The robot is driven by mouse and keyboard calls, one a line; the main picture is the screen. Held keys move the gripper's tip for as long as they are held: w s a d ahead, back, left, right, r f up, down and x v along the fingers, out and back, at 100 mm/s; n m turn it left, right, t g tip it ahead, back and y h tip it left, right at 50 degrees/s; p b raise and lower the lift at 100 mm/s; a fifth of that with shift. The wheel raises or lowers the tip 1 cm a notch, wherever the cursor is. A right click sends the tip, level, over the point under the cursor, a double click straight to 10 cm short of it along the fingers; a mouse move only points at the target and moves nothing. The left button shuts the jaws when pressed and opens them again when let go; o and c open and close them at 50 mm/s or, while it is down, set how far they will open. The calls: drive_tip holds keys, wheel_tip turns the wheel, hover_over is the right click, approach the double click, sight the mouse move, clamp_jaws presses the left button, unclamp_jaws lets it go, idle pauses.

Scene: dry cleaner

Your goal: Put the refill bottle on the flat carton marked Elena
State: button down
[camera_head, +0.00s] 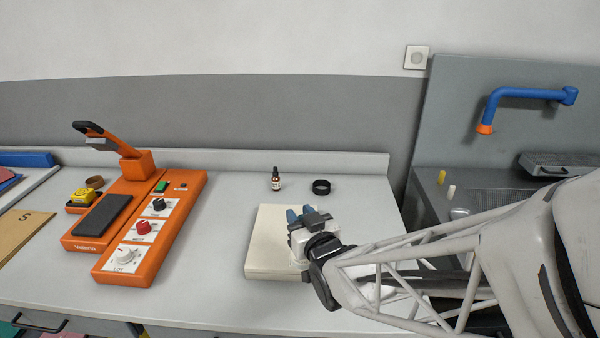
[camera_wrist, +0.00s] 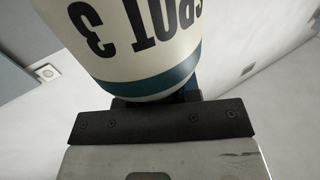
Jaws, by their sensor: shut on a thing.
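My gripper (camera_head: 300,215) shows in the head view over the right part of a flat cream carton (camera_head: 265,252) on the white counter. It is shut on the refill bottle (camera_wrist: 130,42), a cream bottle with a teal band and large dark lettering that reads "SPOT 3" upside down in the wrist view. In the head view I cannot make the bottle out apart from the gripper. My gripper and arm hide the carton's right side. No name is readable on the carton, and I cannot tell whether the bottle touches it.
Behind the carton stand a small brown dropper bottle (camera_head: 276,181) and a black ring (camera_head: 321,187). An orange machine (camera_head: 160,222) with knobs stands to the left. A grey sink unit (camera_head: 480,185) with a blue spout (camera_head: 525,95) is at the right.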

drive_tip(key=d+f+x, duration=0.1)
drive_tip(key=x, duration=1.5)
drive_tip(key=shift+w+d+f, duration=0.2)
drive_tip(key=shift+w+f, duration=0.05)
drive_tip(key=shift+w, duration=0.1)
drive_tip(key=shift+f, duration=1.9)
drive_tip(key=c, duration=0.8)
unclamp_jaws()
